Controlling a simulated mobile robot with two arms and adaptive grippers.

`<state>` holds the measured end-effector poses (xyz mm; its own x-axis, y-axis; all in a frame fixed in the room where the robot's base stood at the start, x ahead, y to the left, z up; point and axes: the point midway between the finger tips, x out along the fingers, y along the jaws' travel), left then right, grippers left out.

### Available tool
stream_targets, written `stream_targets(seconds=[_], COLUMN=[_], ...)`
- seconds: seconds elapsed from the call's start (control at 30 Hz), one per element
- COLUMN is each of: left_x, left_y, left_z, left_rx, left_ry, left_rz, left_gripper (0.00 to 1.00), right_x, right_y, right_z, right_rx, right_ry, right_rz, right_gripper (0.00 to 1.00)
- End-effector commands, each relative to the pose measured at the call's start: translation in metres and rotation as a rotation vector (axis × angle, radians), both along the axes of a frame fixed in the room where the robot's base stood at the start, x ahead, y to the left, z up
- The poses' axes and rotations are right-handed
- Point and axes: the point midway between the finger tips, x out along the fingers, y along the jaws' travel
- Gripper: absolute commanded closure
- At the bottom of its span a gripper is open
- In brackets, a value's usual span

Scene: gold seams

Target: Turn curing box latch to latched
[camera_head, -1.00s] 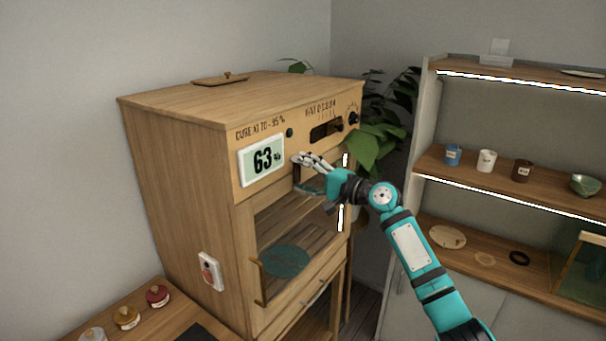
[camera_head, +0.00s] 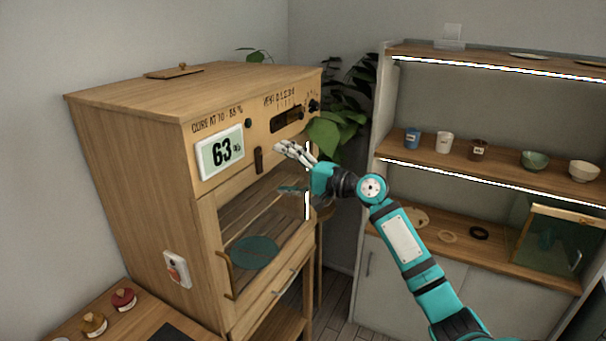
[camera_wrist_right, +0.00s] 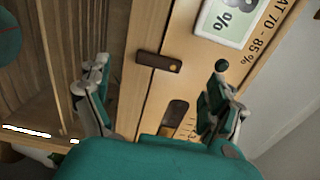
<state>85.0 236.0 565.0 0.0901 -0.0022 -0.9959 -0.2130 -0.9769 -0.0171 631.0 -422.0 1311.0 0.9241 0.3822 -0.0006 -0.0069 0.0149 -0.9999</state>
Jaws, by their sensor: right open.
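The curing box (camera_head: 145,150) is a tall wooden cabinet with a 63 % display (camera_head: 220,151). Its latch (camera_head: 258,160) is a small dark brown bar on the front, right of the display. It stands upright in the head view. In the right wrist view the latch (camera_wrist_right: 159,62) has a gold dot at one end and lies across the seam above the glazed door. My right gripper (camera_head: 284,150) is open and empty, just right of the latch in the head view. In the wrist view its fingers (camera_wrist_right: 162,64) are spread either side of the latch, not touching it.
Black knobs (camera_head: 314,106) and a dark slot sit on the upper panel. A door handle (camera_head: 224,274) sticks out lower down. A plant (camera_head: 335,130) stands behind the box. Shelves with cups (camera_head: 444,143) are at right. Small jars (camera_head: 123,299) stand at lower left.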

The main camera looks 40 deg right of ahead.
Motion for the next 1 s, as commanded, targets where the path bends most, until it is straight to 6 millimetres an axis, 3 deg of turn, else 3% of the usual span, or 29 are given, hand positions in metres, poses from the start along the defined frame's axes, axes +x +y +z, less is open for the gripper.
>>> stream_targets(seconds=[0.1,0.33,1.0], left_x=[0.0,0.001,0.001], left_y=[-0.001,-0.001,-0.002], left_z=[0.0,0.0,0.0], left_rx=[-0.001,-0.001,-0.001], left_ry=[-0.001,-0.001,-0.001], left_rz=[0.0,0.0,0.0], left_gripper=[1.0,1.0,1.0], right_x=[-0.024,-0.053,-0.058], right_y=[-0.01,-0.022,-0.024], right_z=[-0.002,-0.001,-0.001], right_rx=[-0.001,0.0,0.001], right_ry=[0.003,0.001,0.0], right_rz=[-0.001,0.0,-0.001], right_gripper=[0.08,0.08,0.08])
